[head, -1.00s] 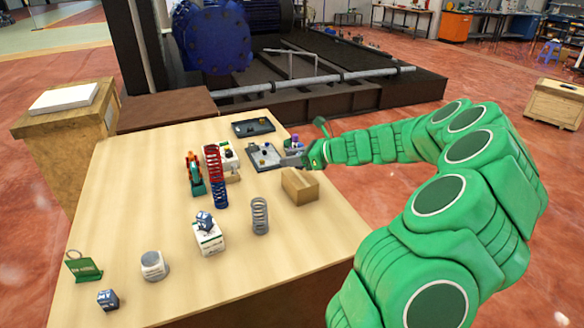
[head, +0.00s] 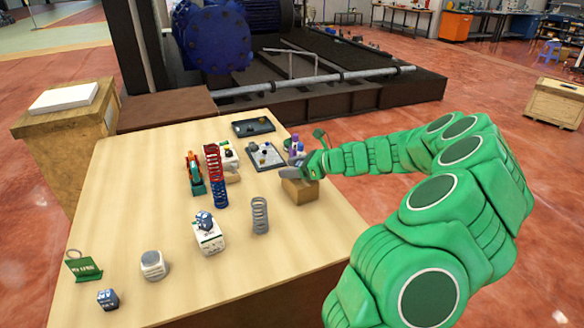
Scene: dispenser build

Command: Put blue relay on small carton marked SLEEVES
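A small blue block (head: 204,220), which looks like a blue relay, rests on top of a small white carton (head: 209,240) with dark print near the table's middle. The print is too small to read as SLEEVES. A second dark blue block (head: 108,299) with white marks lies on the table at the front left. My gripper (head: 288,172) is at the table's right side, over or beside an open brown box (head: 301,190), well right of and behind the white carton. Its fingers are small and partly merged with the background, so I cannot tell their opening or whether they hold anything.
A grey spring (head: 260,215) stands right of the white carton, with a red and blue spring (head: 215,175) behind it. A round tin (head: 153,265) and a green tag (head: 83,266) are at left. Dark trays (head: 253,127) lie behind. The left-middle table is clear.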

